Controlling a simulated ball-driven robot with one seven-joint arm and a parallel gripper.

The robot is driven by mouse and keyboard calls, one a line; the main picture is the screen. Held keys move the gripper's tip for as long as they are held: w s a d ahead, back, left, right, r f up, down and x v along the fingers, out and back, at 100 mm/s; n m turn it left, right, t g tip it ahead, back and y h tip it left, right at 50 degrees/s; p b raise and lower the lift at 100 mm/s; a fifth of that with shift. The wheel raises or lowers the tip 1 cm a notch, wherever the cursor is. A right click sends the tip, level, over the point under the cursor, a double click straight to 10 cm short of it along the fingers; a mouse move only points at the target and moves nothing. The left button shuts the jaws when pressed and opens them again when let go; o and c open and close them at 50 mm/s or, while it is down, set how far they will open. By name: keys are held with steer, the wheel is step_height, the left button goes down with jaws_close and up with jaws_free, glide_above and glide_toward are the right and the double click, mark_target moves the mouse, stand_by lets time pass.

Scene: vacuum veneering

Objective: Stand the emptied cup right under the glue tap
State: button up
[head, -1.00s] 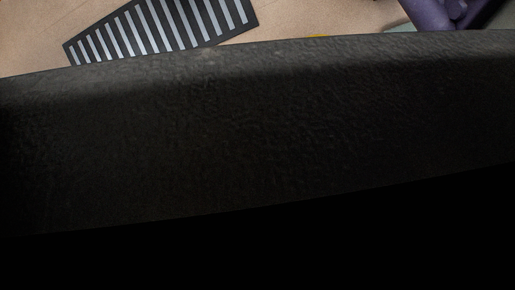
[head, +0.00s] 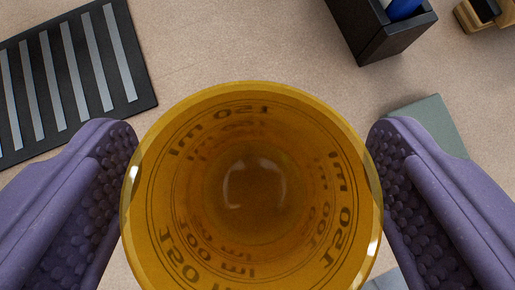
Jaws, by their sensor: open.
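An amber see-through cup (head: 252,190) with "150 ml" and "100 ml" marks shows from above in the middle of the head view. I look into its mouth and see its bottom, with no glue visible inside. My gripper (head: 252,165) is open. Its two purple, nubbed fingers stand on the left and right of the cup, close to its rim; I cannot tell whether either touches it. No glue tap is in view.
A black mat with grey strips (head: 131,65) lies at upper left. A black holder (head: 382,42) with something blue and white in it stands at upper right, near a wooden item (head: 470,15). A grey-green flat piece (head: 437,118) lies behind the right finger. Bare tabletop lies between.

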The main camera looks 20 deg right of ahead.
steer(key=c, duration=1.1)
steer(key=shift+r, duration=0.1)
steer(key=shift+c, duration=0.2)
